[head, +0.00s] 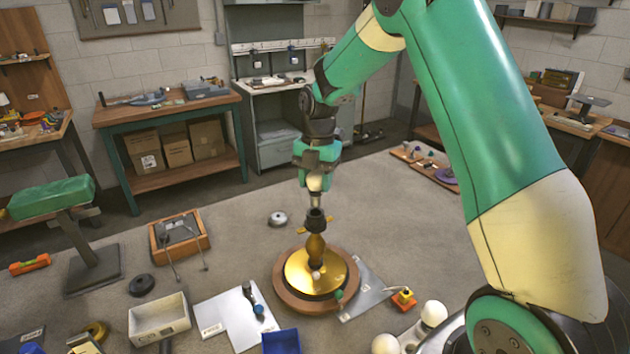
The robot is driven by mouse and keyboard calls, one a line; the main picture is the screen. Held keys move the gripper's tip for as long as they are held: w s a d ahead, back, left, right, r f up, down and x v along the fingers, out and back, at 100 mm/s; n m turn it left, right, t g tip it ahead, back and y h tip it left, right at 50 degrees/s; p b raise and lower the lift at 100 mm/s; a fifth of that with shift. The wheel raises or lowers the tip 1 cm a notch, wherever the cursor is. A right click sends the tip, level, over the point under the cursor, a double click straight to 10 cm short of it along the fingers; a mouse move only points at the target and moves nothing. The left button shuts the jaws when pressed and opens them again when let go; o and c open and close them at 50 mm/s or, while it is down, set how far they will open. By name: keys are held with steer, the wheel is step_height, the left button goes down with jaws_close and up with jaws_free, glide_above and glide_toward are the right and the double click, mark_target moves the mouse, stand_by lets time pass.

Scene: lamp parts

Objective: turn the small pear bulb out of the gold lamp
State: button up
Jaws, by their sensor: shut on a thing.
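The gold lamp (316,248) stands upright on a round wooden board (283,297), with a wide gold base and a dark socket (316,221) on top. The small pear bulb (315,184) is pale, upright, and directly above the socket, its narrow neck pointing down. My gripper (317,181) points straight down and is shut on the bulb, its fingers covering part of the glass. The neck reaches down to the socket's mouth. I cannot tell whether its end is still inside the socket or just clear of it.
A metal plate (368,288) and a white sheet (228,318) lie beside the board. A cream box (158,320), a blue bin (281,342) and white globes (434,313) are in front. A wooden tray (180,243) lies left. Floor behind the lamp is mostly clear.

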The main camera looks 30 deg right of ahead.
mark_target(316, 172)
steer(key=shift+r+p, duration=1.25)
steer(key=shift+r, duration=0.7)
